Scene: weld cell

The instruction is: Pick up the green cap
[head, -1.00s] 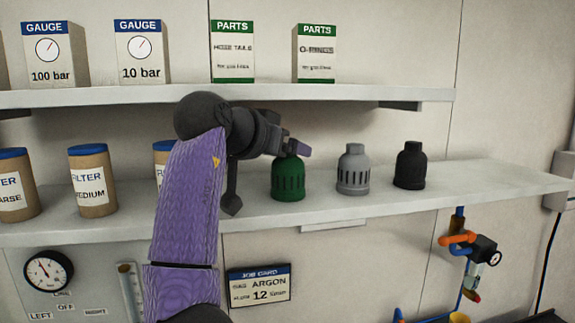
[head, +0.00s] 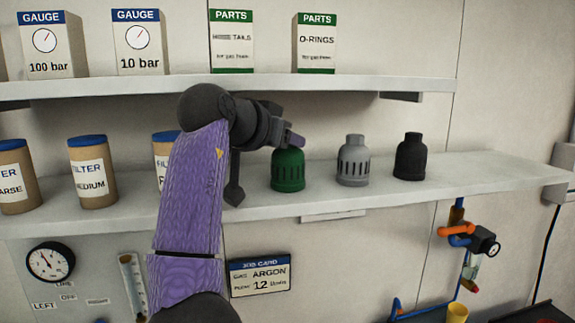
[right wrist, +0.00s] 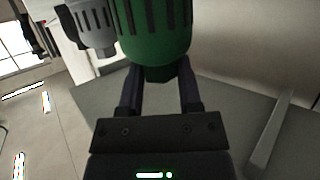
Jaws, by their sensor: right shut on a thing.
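The green cap (head: 288,171) stands upright on the lower shelf (head: 400,200), left of a grey cap (head: 353,163) and a black cap (head: 409,158). My right gripper (head: 289,146) is at the top of the green cap, shut on its narrow upper end. In the right wrist view, the two fingers (right wrist: 160,80) of my right gripper lie on either side of the knob of the green cap (right wrist: 152,30). The cap's base appears to rest on the shelf. My left gripper is not in view.
Filter canisters (head: 92,172) stand on the lower shelf to the left, one partly behind my right arm. The upper shelf (head: 330,87) with gauge and parts boxes runs above my gripper. The shelf right of the black cap is clear.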

